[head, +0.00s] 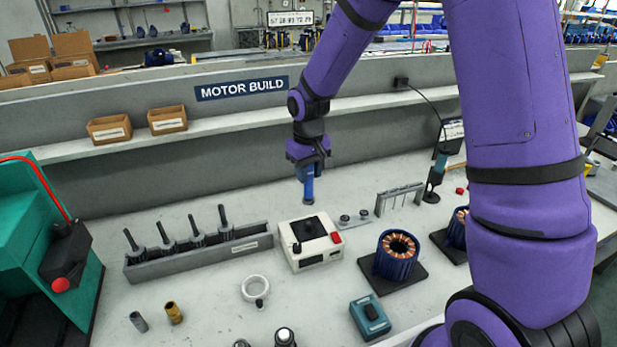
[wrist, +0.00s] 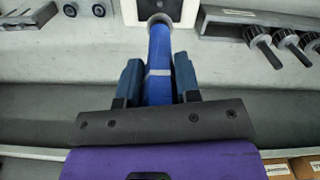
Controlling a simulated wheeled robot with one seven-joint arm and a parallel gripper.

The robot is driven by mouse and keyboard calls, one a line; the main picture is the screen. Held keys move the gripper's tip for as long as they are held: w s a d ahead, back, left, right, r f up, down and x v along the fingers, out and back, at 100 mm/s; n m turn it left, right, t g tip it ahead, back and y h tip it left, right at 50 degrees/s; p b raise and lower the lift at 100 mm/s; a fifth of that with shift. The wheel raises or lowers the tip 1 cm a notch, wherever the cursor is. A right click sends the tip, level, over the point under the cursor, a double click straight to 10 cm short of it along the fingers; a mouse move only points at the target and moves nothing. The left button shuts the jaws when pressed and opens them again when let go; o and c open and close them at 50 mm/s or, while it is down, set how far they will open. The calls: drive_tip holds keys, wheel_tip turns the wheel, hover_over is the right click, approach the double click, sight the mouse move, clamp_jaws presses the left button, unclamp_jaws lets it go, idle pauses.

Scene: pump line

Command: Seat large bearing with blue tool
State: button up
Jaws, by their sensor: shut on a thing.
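My gripper (head: 308,172) is shut on the blue tool (head: 308,190), a blue cylinder that hangs about upright above the bench. In the wrist view, the tool (wrist: 158,65) runs between both fingers and has a pale band around it. A light grey ring (wrist: 158,17) shows around the tool's far end; I cannot tell whether it is a bearing. The tool's end is above and behind the white box (head: 310,255) with a black top, apart from it. Two small round bearings (head: 345,217) sit on a plate right of the box. Which bearing is the large one is unclear.
A grey rack (head: 200,258) of upright rotors stands left of the box. A blue stator (head: 397,255) on a dark plate stands right. A pale ring (head: 256,287), two small cylinders (head: 174,313) and a teal box (head: 370,317) lie in front. A teal machine (head: 40,240) stands far left.

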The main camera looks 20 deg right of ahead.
drive_tip(key=shift+r, duration=3.35)
